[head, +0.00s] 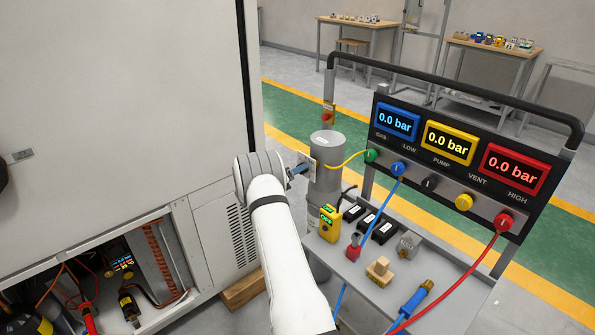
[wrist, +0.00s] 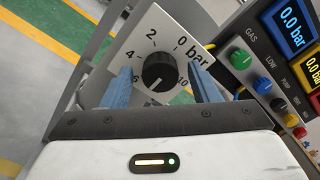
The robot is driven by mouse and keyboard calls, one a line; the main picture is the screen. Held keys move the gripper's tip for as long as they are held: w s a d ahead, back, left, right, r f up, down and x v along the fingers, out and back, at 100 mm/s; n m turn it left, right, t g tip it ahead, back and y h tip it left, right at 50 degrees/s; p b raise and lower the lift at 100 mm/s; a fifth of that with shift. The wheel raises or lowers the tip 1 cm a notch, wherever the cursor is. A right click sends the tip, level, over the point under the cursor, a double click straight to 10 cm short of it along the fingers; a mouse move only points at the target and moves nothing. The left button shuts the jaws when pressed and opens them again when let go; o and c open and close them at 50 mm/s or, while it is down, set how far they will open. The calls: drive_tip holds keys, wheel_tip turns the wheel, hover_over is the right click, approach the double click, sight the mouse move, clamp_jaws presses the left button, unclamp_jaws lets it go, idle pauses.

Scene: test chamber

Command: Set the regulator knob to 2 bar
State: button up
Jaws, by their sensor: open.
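The regulator knob (wrist: 158,72) is black and round, on a white dial plate (wrist: 152,36) marked 2, 4, 6, 10 and "0 bar" in the wrist view. A short light mark shows on the lower part of the knob's face; its exact reading is unclear. My gripper (wrist: 162,88) is open, with one blue finger on each side of the knob and gaps between. In the head view my gripper (head: 298,171) is at the plate (head: 309,166) on the grey cylinder (head: 327,185); the knob is hidden there.
The gauge panel (head: 455,160) has blue, yellow and red displays, each reading 0.0 bar, with coloured knobs below. A yellow hose (head: 346,161) runs from the cylinder to the panel. The cart top (head: 345,262) holds small parts. A large cabinet (head: 120,90) stands left.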

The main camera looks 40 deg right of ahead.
drive_tip(key=shift+d, duration=0.3)
drive_tip(key=c, duration=0.9)
drive_tip(key=shift+a, duration=0.35)
drive_tip(key=shift+c, duration=0.4)
drive_tip(key=shift+d, duration=0.2)
drive_tip(key=shift+d+b, duration=0.1)
drive_tip(key=shift+b, duration=0.25)
